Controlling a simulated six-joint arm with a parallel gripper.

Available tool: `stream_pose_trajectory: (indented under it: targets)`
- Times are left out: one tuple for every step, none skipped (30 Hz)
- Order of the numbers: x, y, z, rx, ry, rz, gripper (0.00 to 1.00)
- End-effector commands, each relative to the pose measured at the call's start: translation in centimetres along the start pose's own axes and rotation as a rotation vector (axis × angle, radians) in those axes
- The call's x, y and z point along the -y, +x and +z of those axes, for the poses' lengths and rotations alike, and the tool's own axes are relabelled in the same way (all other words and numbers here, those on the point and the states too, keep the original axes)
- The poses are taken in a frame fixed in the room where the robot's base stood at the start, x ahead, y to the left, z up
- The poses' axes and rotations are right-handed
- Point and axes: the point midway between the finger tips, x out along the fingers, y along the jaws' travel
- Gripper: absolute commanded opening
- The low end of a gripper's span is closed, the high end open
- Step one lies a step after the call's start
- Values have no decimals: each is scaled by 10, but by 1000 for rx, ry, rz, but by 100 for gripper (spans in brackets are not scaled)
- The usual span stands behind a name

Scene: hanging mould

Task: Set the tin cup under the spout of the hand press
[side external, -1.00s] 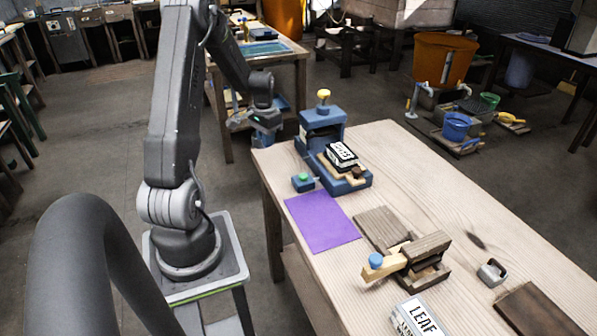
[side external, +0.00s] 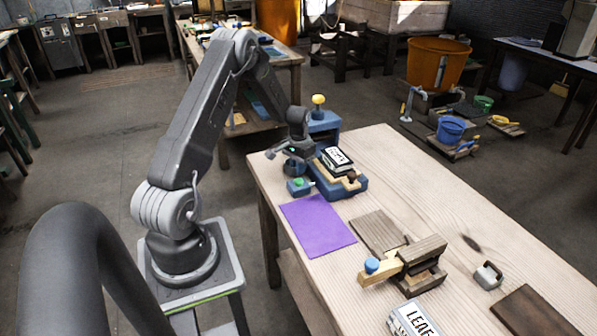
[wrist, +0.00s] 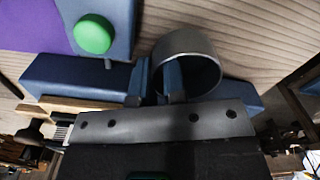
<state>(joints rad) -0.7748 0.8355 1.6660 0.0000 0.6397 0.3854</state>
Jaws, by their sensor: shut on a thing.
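The tin cup (wrist: 187,48) is a round grey metal cup in the wrist view, its open mouth showing. My gripper (wrist: 156,82) is shut on the cup's wall, one finger outside and one inside the mouth. In the side view my gripper (side external: 291,157) is at the left of a blue press (side external: 347,184) with a yellow knob, above the table's far left edge. The cup looks small and dark there (side external: 294,167). A blue block with a green knob (side external: 300,187) is just below it. I cannot make out a spout clearly.
A purple sheet (side external: 317,225) lies in front of the blue press. A wooden device with a blue-knobbed lever (side external: 424,262), a small grey metal piece (side external: 488,275) and a LEAF-labelled box (side external: 413,320) stand further along the table.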

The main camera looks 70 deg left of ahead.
Motion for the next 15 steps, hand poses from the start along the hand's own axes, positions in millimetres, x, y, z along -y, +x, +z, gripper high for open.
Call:
stream_pose_trajectory:
  targets:
    - [0,10,1,3,0,1,0]
    - [0,13,0,2,-1,1,0]
    - [0,17,1,2,-1,0,0]
    - [0,19,1,2,-1,0,0]
    - [0,20,0,1,-1,0,0]
    - [0,20,0,0,-1,-1,0]
    - [1,20,0,0,-1,-1,0]
    - [1,20,0,0,-1,-1,0]
    - [1,20,0,0,-1,-1,0]
    - [1,19,0,0,-1,-1,0]
    - [1,20,0,0,-1,-1,0]
    - [1,20,0,0,-1,0,0]
    - [1,21,0,0,-1,0,0]
    - [1,22,0,0,-1,0,0]
    - [1,23,0,0,-1,-1,0]
